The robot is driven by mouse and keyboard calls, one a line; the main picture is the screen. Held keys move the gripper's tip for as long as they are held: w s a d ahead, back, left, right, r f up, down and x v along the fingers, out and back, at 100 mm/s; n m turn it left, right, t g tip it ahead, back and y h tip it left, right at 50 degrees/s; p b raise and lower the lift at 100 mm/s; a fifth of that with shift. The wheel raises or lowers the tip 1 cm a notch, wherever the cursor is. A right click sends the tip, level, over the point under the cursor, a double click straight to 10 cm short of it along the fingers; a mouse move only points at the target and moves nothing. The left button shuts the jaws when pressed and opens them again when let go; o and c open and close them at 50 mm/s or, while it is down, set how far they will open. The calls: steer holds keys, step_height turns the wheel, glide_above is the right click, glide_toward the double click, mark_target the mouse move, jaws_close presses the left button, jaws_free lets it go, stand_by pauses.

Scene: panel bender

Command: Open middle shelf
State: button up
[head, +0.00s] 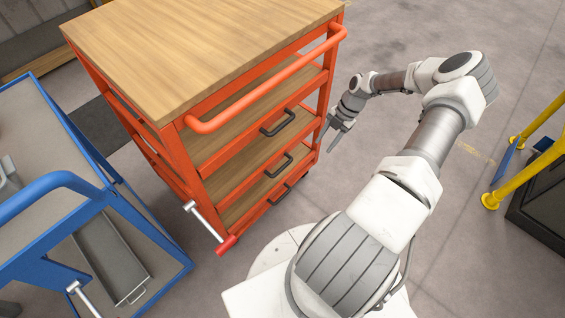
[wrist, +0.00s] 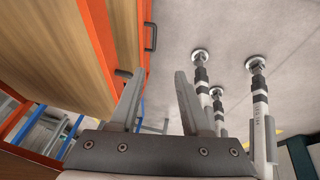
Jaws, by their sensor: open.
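An orange cart (head: 193,163) with a wooden top stands left of my arm in the head view. Its front has shelves one above another, each with a dark handle. The middle shelf's handle (head: 279,166) sits between the upper handle (head: 278,122) and the lower handle (head: 280,195). The shelves look pushed in. My gripper (head: 327,144) is open and empty, to the right of the cart front and apart from the handles. In the wrist view the open fingers (wrist: 158,85) point past the orange edge, with two dark handles at the upper left; which ones is unclear.
A blue cart (head: 60,187) stands at the left, close to the orange cart. A red-tipped metal lever (head: 209,224) juts from the orange cart's near corner. A yellow rail (head: 525,150) is at the right. Grey floor (head: 400,140) lies free right of the cart.

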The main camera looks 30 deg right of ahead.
steer(key=a, duration=0.2)
steer(key=b, duration=0.2)
glide_toward(281, 168)
step_height(281, 168, down, 3)
steer(key=a+f, duration=0.1)
steer(key=a+f+b, duration=0.1)
steer(key=f, duration=0.1)
steer(key=shift+a+f, duration=0.15)
steer(key=shift+a, duration=0.1)
steer(key=shift+a+f, duration=0.25)
steer(key=shift+f, duration=0.2)
jaws_close()
stand_by(0.7)
